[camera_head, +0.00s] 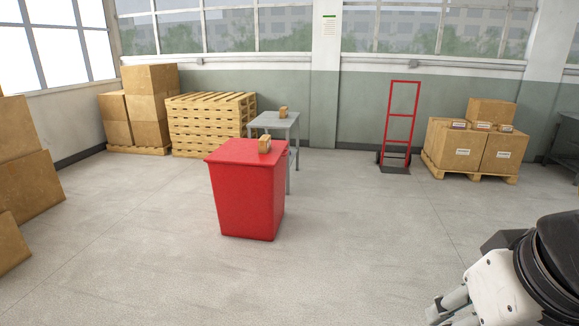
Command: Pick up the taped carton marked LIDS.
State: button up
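No lettering can be read at this distance, so I cannot tell which carton is marked LIDS. Large cartons (462,152) with white labels stand on a pallet at the right. A black and white part of my arm shows at the lower right corner, far from all the cartons.
Several small labelled boxes (482,126) and a carton (491,112) lie on the right stack. A red hand truck (401,125) stands by the back wall. Stacked pallets (210,125) and cartons (150,105) stand at the back left. More cartons (28,185) line the left edge. The floor is clear around the bin.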

aim_at(264, 142)
jog(key=i, duration=2.25)
jog(key=i+j, duration=0.15)
jog(key=i, duration=2.1)
jog(key=l+z, duration=0.05)
jog(key=l, duration=0.1)
